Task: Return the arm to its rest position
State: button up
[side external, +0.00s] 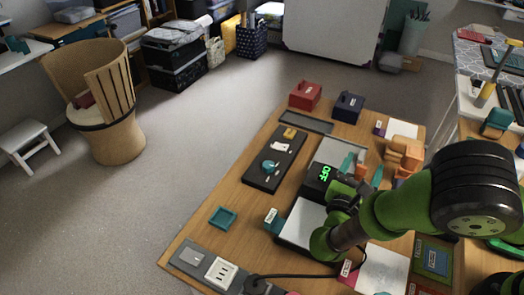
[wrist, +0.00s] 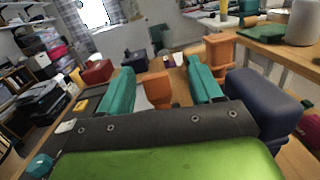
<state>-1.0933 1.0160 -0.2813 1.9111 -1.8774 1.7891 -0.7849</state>
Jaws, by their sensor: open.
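My gripper (side external: 361,169) is over the right part of the wooden table (side external: 196,232) in the side external view, at the end of my green and black arm. Its two teal fingers stand apart in the wrist view, where my gripper (wrist: 162,88) is open. An orange block (wrist: 158,90) shows between the fingers, with gaps on both sides; I see no grip on it. A taller orange piece (wrist: 220,48) stands beyond the right finger. Orange pieces (side external: 402,155) also show right of my gripper in the side external view. My arm hides part of the table.
A red box (side external: 305,95) and a navy box (side external: 347,107) stand at the table's far edge. A black tray (side external: 262,185) and a box with a green display (side external: 323,173) lie left of my gripper. A dark blue block (wrist: 265,100) is close at right. Floor at left is open.

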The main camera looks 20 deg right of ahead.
jog(key=shift+n+y, duration=0.8)
jog(key=s+a+f, duration=0.3)
jog(key=shift+a+f, duration=0.2)
jog(key=shift+w, duration=0.1)
jog(key=shift+d+r, duration=0.1)
jog(key=shift+r, duration=0.05)
